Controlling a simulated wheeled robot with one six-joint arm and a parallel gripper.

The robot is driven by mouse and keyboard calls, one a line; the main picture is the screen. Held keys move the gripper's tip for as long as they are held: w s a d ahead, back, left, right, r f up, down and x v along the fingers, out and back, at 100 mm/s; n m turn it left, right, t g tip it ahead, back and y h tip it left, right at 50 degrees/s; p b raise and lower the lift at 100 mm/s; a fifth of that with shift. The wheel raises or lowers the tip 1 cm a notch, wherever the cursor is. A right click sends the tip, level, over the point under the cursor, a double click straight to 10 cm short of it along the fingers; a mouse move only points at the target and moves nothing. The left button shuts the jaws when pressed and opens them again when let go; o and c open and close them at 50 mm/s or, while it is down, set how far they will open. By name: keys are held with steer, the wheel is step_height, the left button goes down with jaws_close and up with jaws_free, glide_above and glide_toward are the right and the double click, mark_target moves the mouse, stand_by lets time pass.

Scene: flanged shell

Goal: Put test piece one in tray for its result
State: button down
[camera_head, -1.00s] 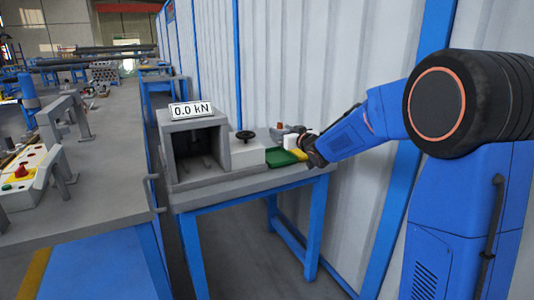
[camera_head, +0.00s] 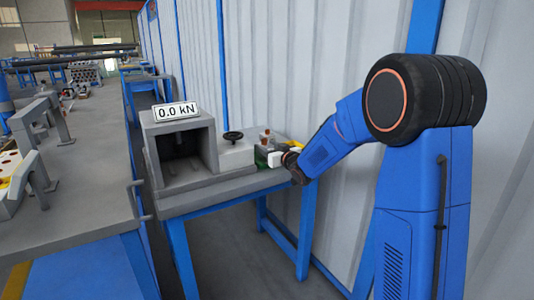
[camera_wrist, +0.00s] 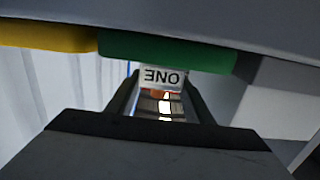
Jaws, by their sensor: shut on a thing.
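My gripper (camera_head: 287,161) is at the right end of the small bench in the head view. In the wrist view my gripper (camera_wrist: 162,100) is shut on test piece one, a small part with coppery and shiny bands (camera_wrist: 165,104) and a white tag reading ONE upside down. A green tray (camera_wrist: 165,50) and a yellow tray (camera_wrist: 45,36) show side by side just past the piece. In the head view only a bit of the green tray (camera_head: 262,164) shows. Whether the piece touches a tray is unclear.
A grey press box (camera_head: 150,150) with a display reading 0.0 kN (camera_head: 176,111) stands on the small bench (camera_head: 215,190). Beside it is a white block with a black handwheel (camera_head: 233,135). A long workbench (camera_head: 85,190) runs on the left; a corrugated wall (camera_head: 290,60) stands behind.

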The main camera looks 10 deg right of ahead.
steer(key=shift+f, duration=1)
steer(key=shift+f, duration=0.15)
steer(key=c, duration=0.9)
jaws_free()
